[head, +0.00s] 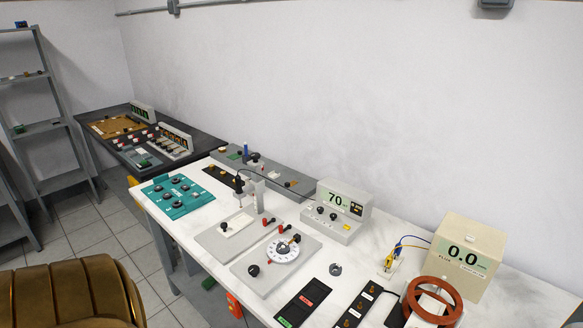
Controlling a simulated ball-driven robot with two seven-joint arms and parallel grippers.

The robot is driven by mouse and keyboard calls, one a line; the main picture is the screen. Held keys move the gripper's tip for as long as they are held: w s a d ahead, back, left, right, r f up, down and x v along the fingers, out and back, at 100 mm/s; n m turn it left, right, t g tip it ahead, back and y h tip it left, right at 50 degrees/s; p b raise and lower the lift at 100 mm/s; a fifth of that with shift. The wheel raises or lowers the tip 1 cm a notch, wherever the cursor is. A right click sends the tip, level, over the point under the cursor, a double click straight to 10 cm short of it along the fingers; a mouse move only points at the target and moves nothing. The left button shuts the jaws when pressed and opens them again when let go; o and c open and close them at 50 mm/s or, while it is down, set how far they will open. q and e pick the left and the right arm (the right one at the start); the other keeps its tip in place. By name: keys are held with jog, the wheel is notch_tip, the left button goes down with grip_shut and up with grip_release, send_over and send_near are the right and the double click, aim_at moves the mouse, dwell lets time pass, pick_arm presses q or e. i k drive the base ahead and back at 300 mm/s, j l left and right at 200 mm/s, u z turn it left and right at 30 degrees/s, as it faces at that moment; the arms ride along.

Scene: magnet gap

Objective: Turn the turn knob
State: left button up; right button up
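A round white dial (283,248) with dark marks lies on a light grey plate (262,283) in the middle of the white table. A black knob (254,270) stands on the same plate, at the front left of the dial. More black knobs (333,216) are on the front of a grey box with a lit display (343,200) reading about 70. I cannot tell which of these is the turn knob. Neither of my grippers is in view.
A cream meter box (467,256) reads 0.0, with a red-brown ring (433,299) before it. Black panels (303,302), a teal board (178,194) and a second grey plate (238,233) crowd the table.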

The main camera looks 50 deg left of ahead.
aim_at(254, 270)
jog(key=u, duration=1.65)
